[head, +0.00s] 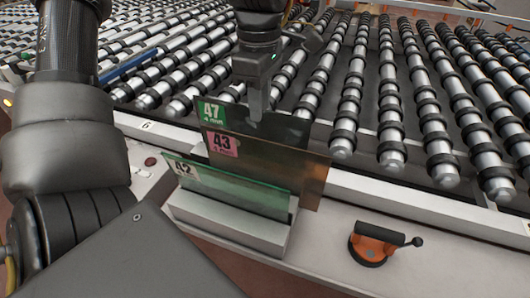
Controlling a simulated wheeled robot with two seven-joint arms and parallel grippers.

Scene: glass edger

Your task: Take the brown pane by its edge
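The brown pane (310,178) stands upright in a pale slotted rack (230,226), with a pink label marked 43 at its upper left. A dark pane (290,127) with a green label marked 47 stands behind it, and a greenish pane (245,187) with a white label marked 42 stands in front, hiding its lower part. My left gripper (257,112) points down over the panes, its fingertips close to the brown pane's top edge. The fingers are seen edge-on, so I cannot tell their gap or any contact. My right gripper is out of view.
A roller conveyor (390,110) with black rings fills the space behind the rack. An orange suction lifter with a black handle (376,240) lies on the white ledge (330,225) right of the rack. The ledge between them is clear.

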